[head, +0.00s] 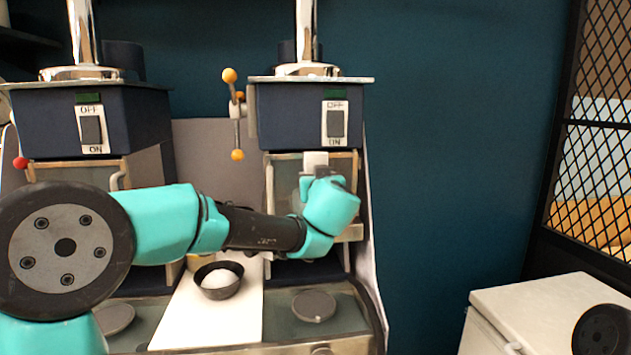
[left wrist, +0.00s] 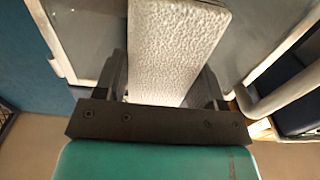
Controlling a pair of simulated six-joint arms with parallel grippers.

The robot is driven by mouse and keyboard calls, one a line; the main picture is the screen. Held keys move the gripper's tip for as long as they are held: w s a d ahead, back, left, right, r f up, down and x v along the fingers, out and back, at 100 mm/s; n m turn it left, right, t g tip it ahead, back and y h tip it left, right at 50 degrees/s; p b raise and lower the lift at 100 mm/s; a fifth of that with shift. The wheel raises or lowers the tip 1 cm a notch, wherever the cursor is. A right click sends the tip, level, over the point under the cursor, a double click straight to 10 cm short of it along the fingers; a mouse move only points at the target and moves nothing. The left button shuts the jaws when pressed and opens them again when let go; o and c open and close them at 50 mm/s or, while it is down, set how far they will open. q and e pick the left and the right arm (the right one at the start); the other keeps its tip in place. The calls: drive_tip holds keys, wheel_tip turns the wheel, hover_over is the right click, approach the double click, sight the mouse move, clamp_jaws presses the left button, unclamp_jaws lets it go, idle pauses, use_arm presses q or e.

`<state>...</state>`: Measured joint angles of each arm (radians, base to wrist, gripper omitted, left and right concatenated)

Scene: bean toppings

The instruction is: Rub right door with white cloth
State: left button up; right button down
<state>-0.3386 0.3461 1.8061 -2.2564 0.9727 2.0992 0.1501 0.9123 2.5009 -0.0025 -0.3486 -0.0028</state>
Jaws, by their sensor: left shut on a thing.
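My left gripper (head: 322,173) is shut on the white cloth (head: 315,159), a pale block with a rough surface. It is in front of the right door (head: 345,168), a framed panel under the right machine's switch. In the left wrist view the cloth (left wrist: 172,45) stands between the two dark fingers of my gripper (left wrist: 165,88), with the door's glass-like panel (left wrist: 240,50) behind it. I cannot tell whether the cloth touches the door. My arm hides the lower part of the door. My right gripper is not in view.
A left machine (head: 85,115) stands beside the right one. A lever with orange knobs (head: 237,112) sticks out between them. A dark bowl (head: 219,281) with something white in it stands on a white board (head: 185,320). A white chest (head: 545,310) is at lower right.

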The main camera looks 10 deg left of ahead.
use_arm(q)
drive_tip(key=shift+w+d+f, duration=0.1)
drive_tip(key=shift+w+d, duration=0.25)
drive_tip(key=shift+d, duration=0.55)
drive_tip(key=shift+w+d, duration=0.3)
drive_tip(key=shift+d, duration=0.55)
drive_tip(key=shift+d, duration=0.1)
drive_tip(key=shift+w+d, duration=0.4)
drive_tip(key=shift+d, duration=0.35)
drive_tip(key=shift+w+d, duration=0.35)
drive_tip(key=shift+d, duration=0.35)
drive_tip(key=shift+c, duration=0.3)
drive_tip(key=shift+v, duration=3)
drive_tip(key=shift+s, duration=0.1)
